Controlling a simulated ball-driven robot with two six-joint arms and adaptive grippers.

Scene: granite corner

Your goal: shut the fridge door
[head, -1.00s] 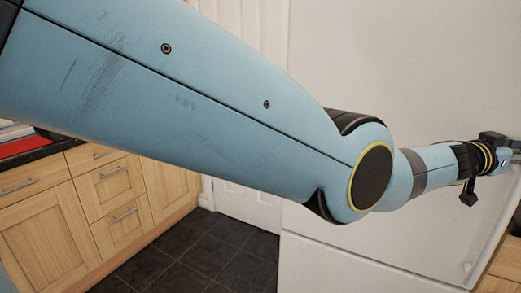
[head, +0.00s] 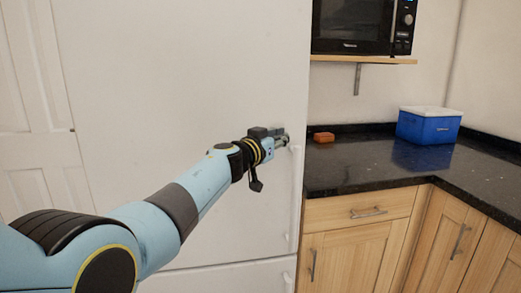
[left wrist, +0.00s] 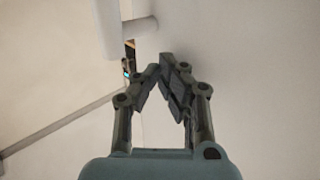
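The white fridge door (head: 190,100) fills the middle left of the head view, with a long white handle (head: 296,195) down its right edge. A seam parts it from a lower white door (head: 225,280). I cannot tell whether the upper door sits flush. My left gripper (head: 284,139) is at the door's right edge, beside the upper part of the handle. In the left wrist view its fingertips (left wrist: 160,68) come together with nothing seen between them, in front of a pale surface. Contact with the door cannot be told. My right gripper is not in view.
A dark counter (head: 350,176) over wooden cabinets (head: 350,255) adjoins the fridge on the right. It carries a blue box (head: 428,127) and a small orange-brown block (head: 323,137). A microwave (head: 362,27) sits on a shelf above. A white panelled door (head: 35,130) is at left.

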